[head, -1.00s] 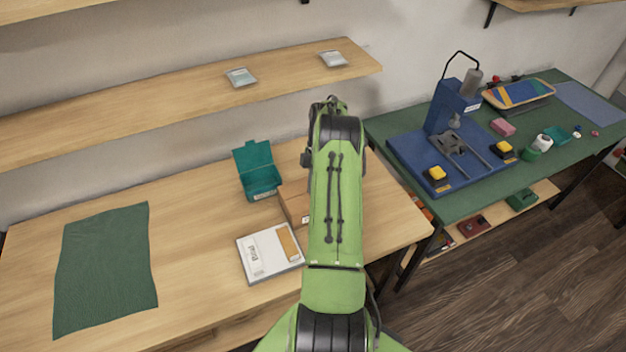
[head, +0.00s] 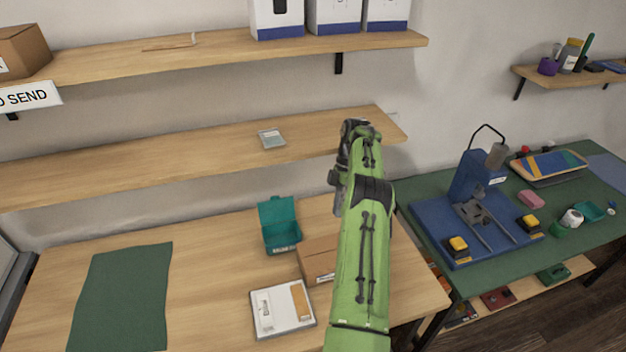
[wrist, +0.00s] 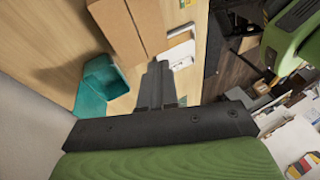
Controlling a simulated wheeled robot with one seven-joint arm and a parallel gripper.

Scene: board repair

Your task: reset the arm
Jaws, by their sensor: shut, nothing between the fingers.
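My green arm (head: 362,240) reaches up and away over the right part of the wooden table in the head view. My gripper (wrist: 160,68) shows in the wrist view as two dark fingers together, with nothing between them. It hangs above the table, apart from the things on it. In the head view the fingers cannot be made out behind the arm's end.
An open teal bin (head: 281,236), a cardboard box (head: 318,258), a white box (head: 283,308) and a green mat (head: 122,298) are on the table. A packet (head: 271,138) lies on the lower shelf (head: 180,160). A blue fixture (head: 470,212) stands on the right bench.

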